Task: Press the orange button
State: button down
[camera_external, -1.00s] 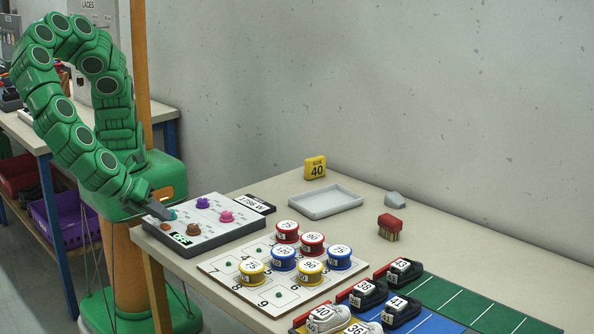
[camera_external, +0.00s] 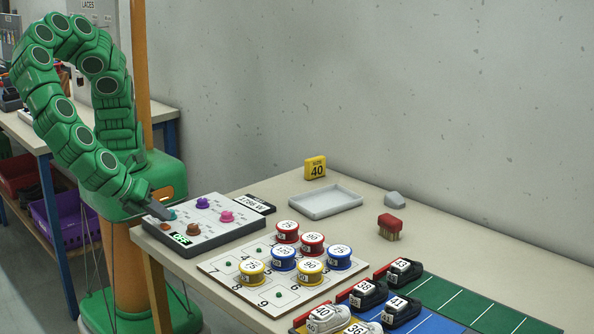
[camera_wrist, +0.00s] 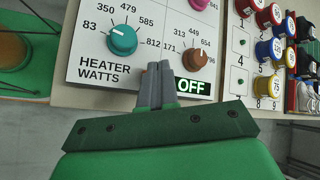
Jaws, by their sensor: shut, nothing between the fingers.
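The control panel (camera_external: 215,236) lies at the left end of the table. A small orange button (camera_external: 165,226) shows on it near the panel's left edge, left of the brown knob (camera_external: 193,229). My gripper (camera_external: 158,211) is shut and empty, pointing down over that edge of the panel. In the wrist view my gripper's fingertips (camera_wrist: 156,72) lie between the teal knob (camera_wrist: 123,40) and the brown knob, left of the lit green OFF sign (camera_wrist: 193,86). The fingers mostly hide the button in that view. I cannot tell whether they touch it.
A purple knob (camera_external: 202,203) and a pink knob (camera_external: 226,216) stand on the panel, beside a display (camera_external: 255,204).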

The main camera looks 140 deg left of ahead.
aim_at(161, 225)
jog(key=shift+f, duration=0.45)
dwell(0.6)
jog(key=shift+r, duration=0.55)
jog(key=shift+r, duration=2.9)
dwell(1.0)
